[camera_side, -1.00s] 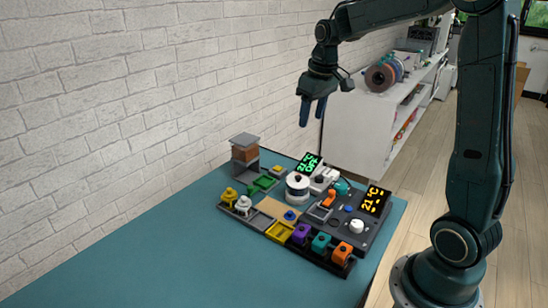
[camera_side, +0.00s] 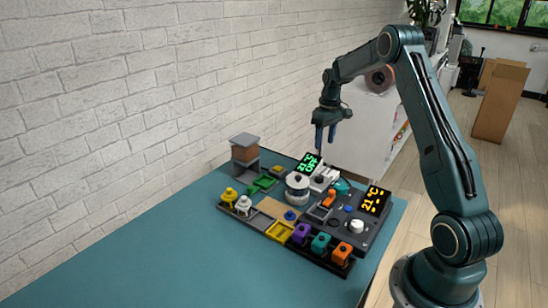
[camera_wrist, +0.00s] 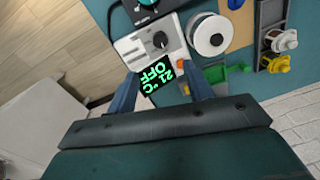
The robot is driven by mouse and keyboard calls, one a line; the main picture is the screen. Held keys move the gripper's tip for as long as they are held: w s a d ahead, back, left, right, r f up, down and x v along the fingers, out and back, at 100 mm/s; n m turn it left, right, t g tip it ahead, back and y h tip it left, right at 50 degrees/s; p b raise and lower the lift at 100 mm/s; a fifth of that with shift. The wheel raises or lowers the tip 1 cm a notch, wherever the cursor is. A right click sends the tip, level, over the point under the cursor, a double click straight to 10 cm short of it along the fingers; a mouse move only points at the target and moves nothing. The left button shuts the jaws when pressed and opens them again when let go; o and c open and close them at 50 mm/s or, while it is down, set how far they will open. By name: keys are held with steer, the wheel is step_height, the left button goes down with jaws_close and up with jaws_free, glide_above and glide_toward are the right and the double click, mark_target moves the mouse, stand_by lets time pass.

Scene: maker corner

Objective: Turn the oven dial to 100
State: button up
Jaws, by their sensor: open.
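A white unit (camera_side: 324,178) has a green display (camera_side: 309,164); in the wrist view it reads "21°C OFF" (camera_wrist: 158,76). A black dial (camera_wrist: 161,40) with a pale mark sits on its top. A dark grey unit (camera_side: 368,238) carries an orange display (camera_side: 374,200) reading 21 °C and a white knob (camera_side: 357,226). No label shows which unit is the oven. My gripper (camera_side: 325,140) is open and empty, pointing down above the white unit. In the wrist view its fingers (camera_wrist: 162,80) frame the green display from above, apart from the dial.
A white spool (camera_side: 297,184) stands beside the white unit. Coloured blocks (camera_side: 301,233) line a dark rack in front. A grey stand with a brown block (camera_side: 244,150) is at the back left. The teal table (camera_side: 190,265) is clear at the front left.

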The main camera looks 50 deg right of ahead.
mark_target(320, 176)
steer(key=shift+f, duration=0.15)
steer(key=f, duration=1.3)
steer(key=shift+a+f, duration=0.25)
steer(key=shift+a, duration=0.15)
steer(key=c, duration=1)
